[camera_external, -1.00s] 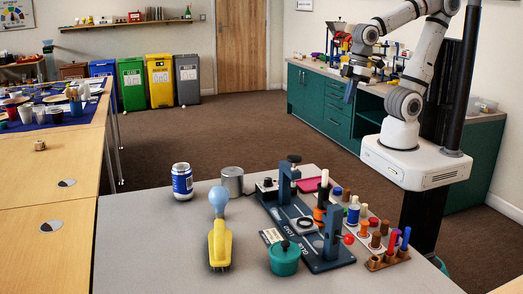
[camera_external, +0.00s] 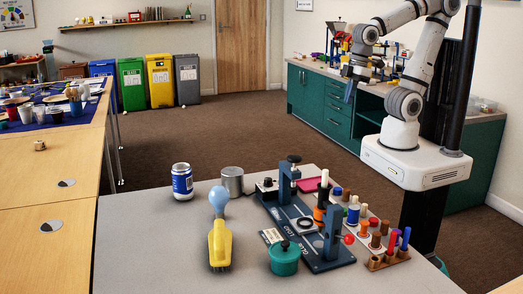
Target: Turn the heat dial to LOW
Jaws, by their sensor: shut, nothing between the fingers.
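A blue press-like fixture (camera_external: 327,264) stands on the grey table, with two blue uprights and a dark ring between them. At its back left corner is a small pale box (camera_external: 263,194) with a dark round knob (camera_external: 267,182) on top, which looks like the heat dial. Its setting and markings are too small to read. My gripper (camera_external: 349,92) is raised well above and behind the table, in front of the green cabinet, far from the knob. It is shut and empty.
Several coloured pegs stand in racks (camera_external: 388,260) at right. The table's front left is clear.

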